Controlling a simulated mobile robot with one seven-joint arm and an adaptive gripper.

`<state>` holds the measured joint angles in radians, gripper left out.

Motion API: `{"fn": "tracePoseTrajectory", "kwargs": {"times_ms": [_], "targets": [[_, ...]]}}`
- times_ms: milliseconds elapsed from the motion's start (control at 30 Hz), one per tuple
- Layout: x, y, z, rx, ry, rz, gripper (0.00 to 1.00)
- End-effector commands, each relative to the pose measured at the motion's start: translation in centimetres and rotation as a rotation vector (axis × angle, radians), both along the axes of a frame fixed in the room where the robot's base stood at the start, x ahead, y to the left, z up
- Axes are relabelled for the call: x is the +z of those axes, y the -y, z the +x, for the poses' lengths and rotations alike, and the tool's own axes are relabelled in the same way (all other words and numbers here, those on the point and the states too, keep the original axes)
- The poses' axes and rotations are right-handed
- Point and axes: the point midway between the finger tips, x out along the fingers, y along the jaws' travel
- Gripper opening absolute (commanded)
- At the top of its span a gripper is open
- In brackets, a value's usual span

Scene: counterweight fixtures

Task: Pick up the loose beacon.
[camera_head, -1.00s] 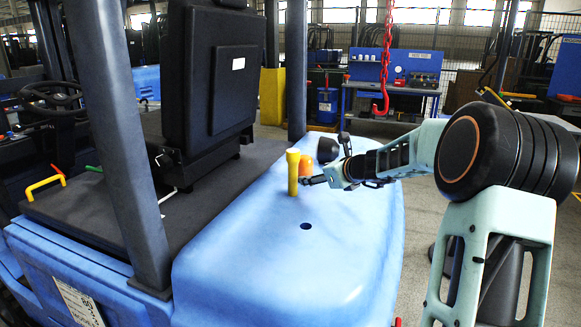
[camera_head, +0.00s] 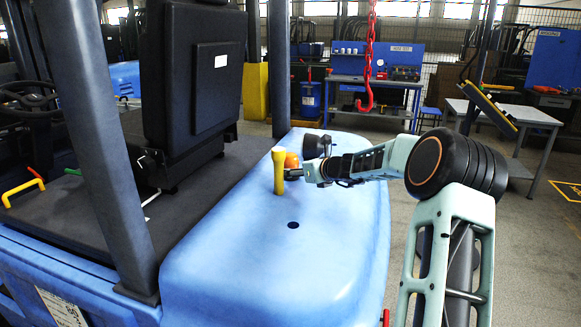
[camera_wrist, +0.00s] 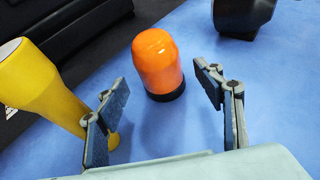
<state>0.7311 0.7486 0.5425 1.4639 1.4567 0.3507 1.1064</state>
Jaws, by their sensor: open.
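The loose beacon (camera_wrist: 157,64) is an orange dome on a black base, standing upright on the blue counterweight (camera_wrist: 180,120) in the wrist view. In the head view the beacon (camera_head: 291,160) shows only partly behind a yellow post. My gripper (camera_wrist: 160,108) is open and empty. Its two fingers point toward the beacon, which lies a little beyond the fingertips and between their lines. In the head view my gripper (camera_head: 302,172) is low over the counterweight (camera_head: 270,270), just right of the post.
The yellow flared post (camera_head: 279,175) stands close by the left finger. A black lamp-like object (camera_head: 316,146) stands behind, to the right. A small dark hole (camera_head: 293,225) lies in front. The black seat (camera_head: 197,80) is to the left. A red hook (camera_head: 366,98) hangs farther back.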

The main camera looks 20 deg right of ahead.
Motion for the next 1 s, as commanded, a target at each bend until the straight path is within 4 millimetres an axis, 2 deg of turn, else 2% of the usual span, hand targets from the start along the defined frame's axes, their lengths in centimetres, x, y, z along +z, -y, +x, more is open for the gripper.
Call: {"fn": "tracePoseTrajectory", "kwargs": {"times_ms": [300, 633, 1000], "targets": [[-1.3, -0.9, 3.3, 0.002, 0.0, 0.001, 0.62], [-1.6, -0.9, 3.7, 0.0, -0.001, -0.001, 0.62], [-1.6, -0.9, 3.7, 0.0, -0.001, -0.001, 0.21]]}}
